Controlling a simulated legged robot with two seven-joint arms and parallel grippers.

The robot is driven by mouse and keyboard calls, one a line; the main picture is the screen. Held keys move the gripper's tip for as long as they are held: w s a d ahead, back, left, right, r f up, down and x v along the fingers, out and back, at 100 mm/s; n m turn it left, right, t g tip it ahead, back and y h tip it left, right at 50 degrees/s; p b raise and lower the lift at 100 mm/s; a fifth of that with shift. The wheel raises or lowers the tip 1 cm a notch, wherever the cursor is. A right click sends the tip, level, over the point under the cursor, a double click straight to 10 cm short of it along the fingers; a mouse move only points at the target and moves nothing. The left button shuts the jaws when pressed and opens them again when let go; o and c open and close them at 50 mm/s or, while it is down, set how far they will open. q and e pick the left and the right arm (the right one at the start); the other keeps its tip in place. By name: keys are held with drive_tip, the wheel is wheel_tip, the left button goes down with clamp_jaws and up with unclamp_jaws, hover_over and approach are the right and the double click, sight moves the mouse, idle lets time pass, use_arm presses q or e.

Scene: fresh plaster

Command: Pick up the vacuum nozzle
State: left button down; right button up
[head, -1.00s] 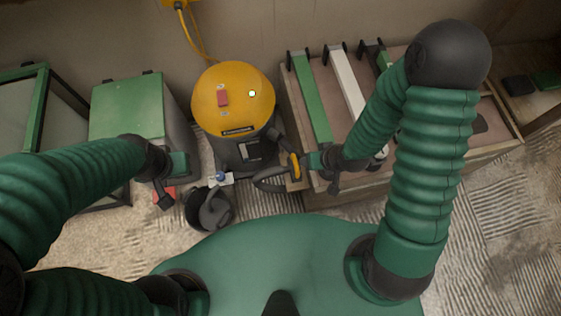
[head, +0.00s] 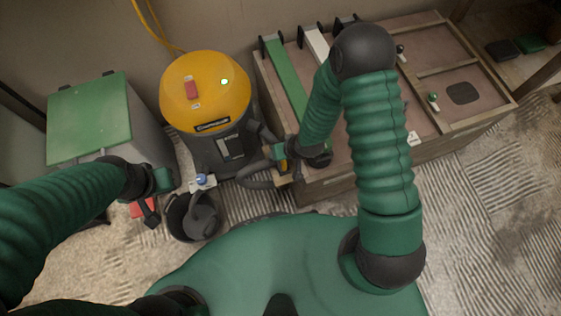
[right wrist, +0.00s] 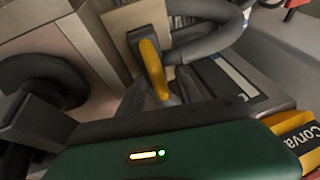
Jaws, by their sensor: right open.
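The vacuum nozzle, a dark piece with a yellow grip (right wrist: 153,69) on a dark hose, is by the bench's front left corner. In the head view its yellow part (head: 284,165) shows only in part behind my right gripper (head: 286,158). My right gripper is open and right at the nozzle; I cannot tell whether it touches. In the right wrist view the yellow grip stands just beyond my green gripper body. The yellow and dark vacuum (head: 205,95) stands to the left. My left gripper (head: 153,208) hangs near the bucket; its jaw state is unclear.
A wooden bench (head: 440,140) with green and white bars fills the right. A green-lidded box (head: 90,118) stands left of the vacuum. A black bucket (head: 180,228) is on the floor in front. A yellow cord (head: 150,25) runs to the wall. The combed floor at right is clear.

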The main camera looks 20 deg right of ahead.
clamp_jaws()
idle(0.3)
idle(0.3)
drive_tip(key=shift+w+r+p, duration=0.1)
drive_tip(key=shift+r+p, duration=0.35)
drive_tip(key=shift+p, duration=0.1)
drive_tip(key=r, duration=0.1)
drive_tip(key=r+p, duration=0.2)
drive_tip(key=shift+s+a+r, duration=0.1)
drive_tip(key=shift+s+a, duration=0.05)
drive_tip(key=shift+s, duration=0.1)
drive_tip(key=s+a+p, duration=0.1)
drive_tip(key=s+p, duration=0.3)
drive_tip(key=s, duration=0.3)
drive_tip(key=s+a+p, duration=0.2)
drive_tip(key=s+p, duration=0.2)
drive_tip(key=s, duration=0.4)
drive_tip(key=shift+a+r, duration=0.25)
drive_tip(key=shift+r, duration=0.15)
